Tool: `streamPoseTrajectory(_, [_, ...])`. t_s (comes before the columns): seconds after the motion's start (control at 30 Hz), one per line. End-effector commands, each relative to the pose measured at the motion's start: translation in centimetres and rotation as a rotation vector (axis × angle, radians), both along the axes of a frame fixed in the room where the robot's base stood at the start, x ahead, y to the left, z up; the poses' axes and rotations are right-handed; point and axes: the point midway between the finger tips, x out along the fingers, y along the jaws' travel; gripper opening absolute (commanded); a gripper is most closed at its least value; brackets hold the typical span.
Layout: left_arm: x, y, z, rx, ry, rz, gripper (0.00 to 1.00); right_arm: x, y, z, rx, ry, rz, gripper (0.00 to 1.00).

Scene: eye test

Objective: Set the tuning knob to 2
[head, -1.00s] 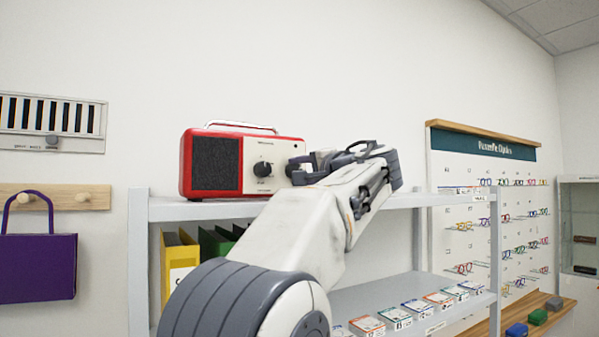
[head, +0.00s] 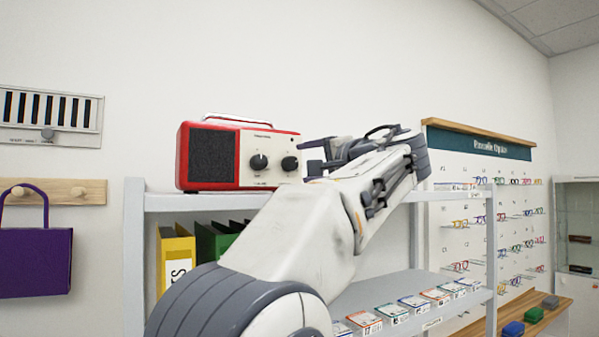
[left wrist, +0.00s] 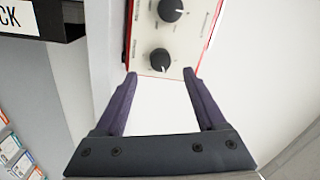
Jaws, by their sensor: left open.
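A red radio (head: 210,158) with a dark speaker grille and a cream front stands on the top shelf. Its front has two black knobs, a left one (head: 258,162) and a right one (head: 290,163). Their printing is too small to read, so I cannot tell which is the tuning knob. My left gripper (head: 309,156) is open and empty, just right of the right knob and apart from it. In the left wrist view, the nearer knob (left wrist: 160,59) lies just beyond the open fingertips (left wrist: 160,73), its white mark towards the gripper. The other knob (left wrist: 171,10) is farther off.
The grey shelf unit (head: 134,250) holds binders (head: 177,255) below the radio and several small cards on a lower shelf. A glasses display board (head: 480,200) stands at right. A purple bag (head: 36,262) hangs at left, under a slider panel (head: 50,118).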

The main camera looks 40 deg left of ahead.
Motion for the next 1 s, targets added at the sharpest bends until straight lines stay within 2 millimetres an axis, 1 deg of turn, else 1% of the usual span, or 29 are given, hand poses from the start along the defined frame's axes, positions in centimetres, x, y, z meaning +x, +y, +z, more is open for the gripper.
streamPoseTrajectory(0.03, [-0.3,-1.2,-0.4,0.0,-0.002,-0.007,0.73,0.0,0.0,-0.8,0.0,0.0,0.0,0.64])
streamPoseTrajectory(0.1, [-0.8,-2.4,-0.4,-0.001,-0.001,-0.006,0.73,0.0,0.0,-1.2,0.0,0.0,0.0,0.64])
streamPoseTrajectory(0.2, [-1.3,-3.7,-0.4,0.0,-0.001,-0.004,0.73,0.0,0.0,-1.5,0.0,0.0,0.0,0.64])
streamPoseTrajectory(0.3, [-1.7,-4.6,-0.3,0.0,0.0,-0.002,0.73,0.0,0.0,-1.7,0.0,0.0,0.0,0.64])
streamPoseTrajectory(0.43, [-1.9,-5.0,-0.3,-0.001,0.0,-0.001,0.73,0.0,0.0,-1.7,0.0,0.0,0.0,0.64])
streamPoseTrajectory(0.9, [-1.9,-5.0,-0.3,-0.001,0.001,0.0,0.73,0.0,0.0,-1.7,0.0,0.0,0.0,0.64])
streamPoseTrajectory(0.97, [-1.7,-5.1,-0.5,-0.005,0.007,-0.008,0.73,0.0,0.0,-1.7,0.0,0.0,0.0,0.64])
streamPoseTrajectory(1.0, [-1.4,-5.4,-1.0,-0.013,0.017,-0.022,0.73,0.0,0.0,-1.7,0.0,0.0,0.0,0.64])
